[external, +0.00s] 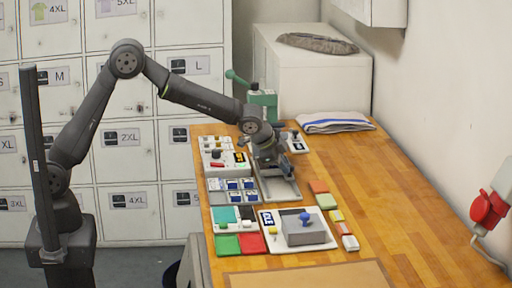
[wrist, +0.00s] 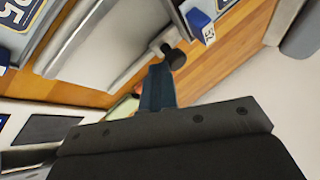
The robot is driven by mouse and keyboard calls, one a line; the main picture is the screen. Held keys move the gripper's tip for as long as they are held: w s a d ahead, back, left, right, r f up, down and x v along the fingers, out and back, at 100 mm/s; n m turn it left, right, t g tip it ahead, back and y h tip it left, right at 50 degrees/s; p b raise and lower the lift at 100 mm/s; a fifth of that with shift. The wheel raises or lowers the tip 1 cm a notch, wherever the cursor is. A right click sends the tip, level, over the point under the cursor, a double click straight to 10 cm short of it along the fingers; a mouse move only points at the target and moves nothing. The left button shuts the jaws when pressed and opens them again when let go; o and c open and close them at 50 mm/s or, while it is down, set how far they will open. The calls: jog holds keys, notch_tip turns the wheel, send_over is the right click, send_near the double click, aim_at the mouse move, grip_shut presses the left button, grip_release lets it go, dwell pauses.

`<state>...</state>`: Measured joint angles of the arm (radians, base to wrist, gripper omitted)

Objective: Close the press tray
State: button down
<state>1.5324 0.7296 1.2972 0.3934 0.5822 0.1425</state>
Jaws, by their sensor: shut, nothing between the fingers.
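The green press (external: 262,101) with its lever handle stands at the back of the wooden table. A long grey metal tray (external: 285,190) lies in front of it, partly hidden by my gripper. In the wrist view the grey tray (wrist: 115,40) shows at upper left with a dark round knob (wrist: 174,58) at its end. My gripper (external: 284,173) points down over the tray. In the wrist view its dark blue fingers (wrist: 157,88) are together and empty, close to the knob. I cannot tell whether they touch it.
A rack of blue-and-white blocks (external: 232,190) sits left of the tray. A white board with a grey box and blue knob (external: 305,217) is in front. Small coloured blocks (external: 320,187) lie to the right. The table's right side (external: 385,205) is clear.

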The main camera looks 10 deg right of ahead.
jog(key=shift+w, duration=1.15)
jog(key=s, duration=0.1)
jog(key=s+a+r, duration=0.1)
jog(key=s+a, duration=0.1)
jog(key=s, duration=0.1)
jog(key=shift+s+a+r, duration=0.1)
jog(key=shift+r, duration=0.1)
jog(key=v, duration=0.9)
